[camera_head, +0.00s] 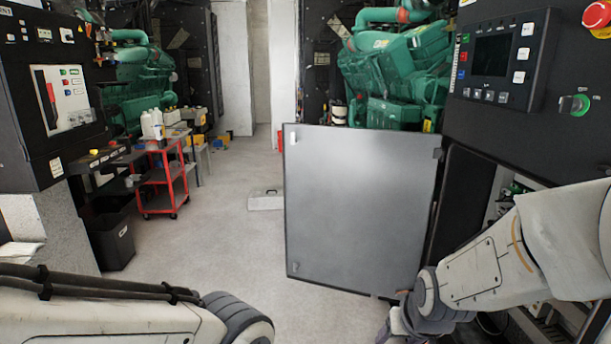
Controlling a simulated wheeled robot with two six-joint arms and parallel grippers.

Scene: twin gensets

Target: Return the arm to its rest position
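My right arm (490,272) comes in from the right and bends down in front of the open cabinet at the lower right. The end of that arm runs to the bottom edge, by the lower right corner of a grey cabinet door (361,210). I cannot make out the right gripper's fingers. My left arm (90,318) lies along the bottom left, and its gripper is outside the view. The grey door stands open, swung out to the left of the cabinet below the right control panel (494,56).
A red cart (162,180) with white bottles stands at the left, near a black bin (112,240). Green gensets (398,65) stand at the back. A black control panel (52,95) is at the left.

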